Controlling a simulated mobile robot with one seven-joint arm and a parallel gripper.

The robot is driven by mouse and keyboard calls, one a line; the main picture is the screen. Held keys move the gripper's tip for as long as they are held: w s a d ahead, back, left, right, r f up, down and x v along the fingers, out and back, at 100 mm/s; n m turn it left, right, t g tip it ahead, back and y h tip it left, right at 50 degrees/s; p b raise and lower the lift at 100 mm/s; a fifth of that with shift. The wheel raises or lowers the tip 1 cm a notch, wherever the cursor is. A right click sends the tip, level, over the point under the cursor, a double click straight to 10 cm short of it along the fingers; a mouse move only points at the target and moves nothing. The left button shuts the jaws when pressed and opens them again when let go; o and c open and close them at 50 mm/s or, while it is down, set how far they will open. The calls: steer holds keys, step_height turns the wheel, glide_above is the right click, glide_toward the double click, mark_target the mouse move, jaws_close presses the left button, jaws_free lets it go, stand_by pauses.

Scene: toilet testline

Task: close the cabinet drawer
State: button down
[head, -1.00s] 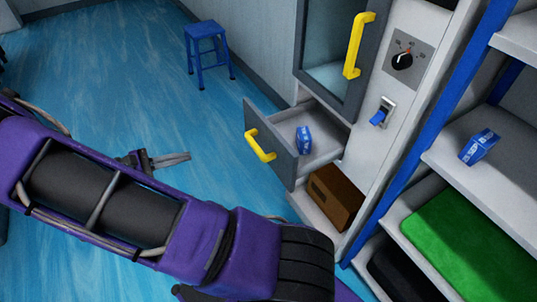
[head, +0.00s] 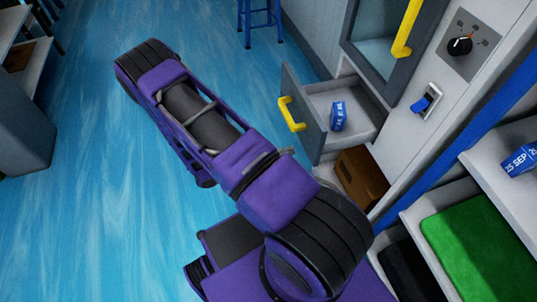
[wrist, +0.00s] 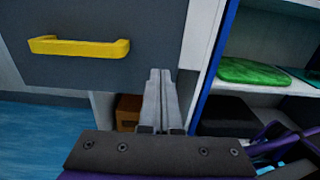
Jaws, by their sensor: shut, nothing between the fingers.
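The cabinet drawer (head: 303,120) stands pulled out in the head view, with a grey front and a yellow handle (head: 292,114). A small blue box (head: 338,116) lies inside it. In the wrist view the grey drawer front (wrist: 100,18) fills the upper left, with its yellow handle (wrist: 80,47) to the left of my fingers. My gripper (wrist: 160,74) is shut and empty, its fingertips overlapping the drawer front's lower right edge in the picture. I cannot tell whether they touch it. My gripper is hidden in the head view.
A glass-fronted cabinet door (head: 375,40) with a yellow handle is above the drawer. A brown box (head: 360,178) sits in the space below. Shelves at right hold a green item (head: 465,240) and another blue box (head: 520,160). Blue floor (head: 90,200) is clear at left.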

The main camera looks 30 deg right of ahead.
mark_target(312, 144)
steer(key=shift+x, duration=2.75)
steer(key=shift+s, duration=0.1)
steer(key=x, duration=2)
steer(key=shift+s+d, duration=0.1)
steer(key=shift+d, duration=0.1)
steer(key=shift+b, duration=0.3)
steer(key=shift+a, duration=0.2)
steer(key=v, duration=1.4)
steer(key=shift+p, duration=0.3)
